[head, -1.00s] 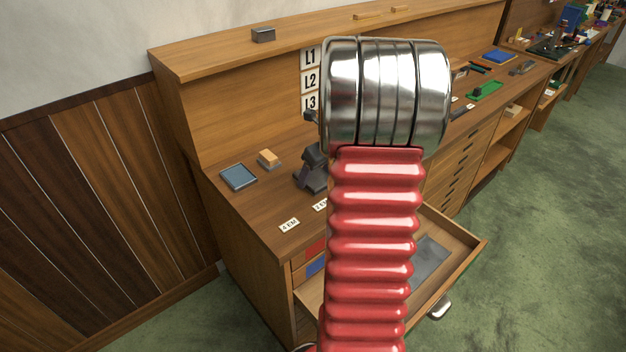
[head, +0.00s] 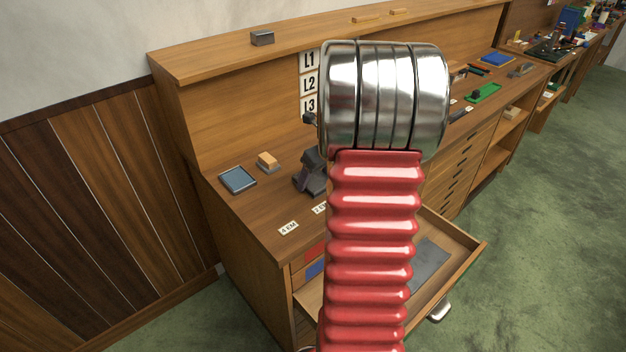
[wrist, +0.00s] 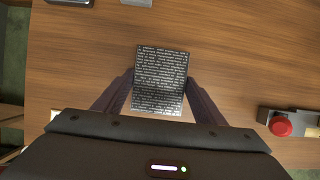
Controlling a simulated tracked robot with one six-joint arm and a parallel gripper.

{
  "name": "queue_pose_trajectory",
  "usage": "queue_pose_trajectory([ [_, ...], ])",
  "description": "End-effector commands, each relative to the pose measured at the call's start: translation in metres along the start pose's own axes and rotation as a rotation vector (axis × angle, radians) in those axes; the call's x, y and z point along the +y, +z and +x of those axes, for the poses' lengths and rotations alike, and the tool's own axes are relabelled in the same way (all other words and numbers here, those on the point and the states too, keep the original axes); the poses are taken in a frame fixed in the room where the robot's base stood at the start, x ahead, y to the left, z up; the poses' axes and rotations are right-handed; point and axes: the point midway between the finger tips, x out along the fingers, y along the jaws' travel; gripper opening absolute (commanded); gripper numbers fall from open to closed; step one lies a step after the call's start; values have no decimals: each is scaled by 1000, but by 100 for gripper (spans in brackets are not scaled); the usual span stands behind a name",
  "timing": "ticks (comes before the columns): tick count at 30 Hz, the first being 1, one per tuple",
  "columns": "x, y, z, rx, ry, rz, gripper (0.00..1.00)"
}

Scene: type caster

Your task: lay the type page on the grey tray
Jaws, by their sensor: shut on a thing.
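The type page (wrist: 160,78), a dark block with rows of light lettering, sits between the two fingers of my gripper (wrist: 160,92) in the wrist view, over the wooden bench top. My gripper is shut on it. In the head view my arm covers the page, and only part of a dark shape shows beside the arm. A flat grey panel (head: 430,262) lies in the open drawer, and a small blue-grey tray with a dark rim (head: 238,180) lies on the bench top at left. I cannot tell which is the grey tray.
An orange-topped block (head: 267,161) stands beside the small tray. A red button on a dark box (wrist: 281,126) is right of my gripper in the wrist view. Labels (head: 288,229) lie along the bench's front edge. The open drawer (head: 470,243) juts out below.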

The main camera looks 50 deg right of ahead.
Motion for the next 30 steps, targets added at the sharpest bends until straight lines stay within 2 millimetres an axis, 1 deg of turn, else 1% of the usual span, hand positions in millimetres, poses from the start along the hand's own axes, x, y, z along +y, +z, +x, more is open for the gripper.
queue_pose_trajectory([
  [5,-1,6,-10,-6,-3,0,2],
  [8,-1,10,-19,-7,-5,-2,2],
  [21,-1,34,-80,-7,-4,-1,2],
  [24,-1,38,-89,-6,-4,-2,2],
  [30,-1,41,-96,-5,-3,-1,2],
])
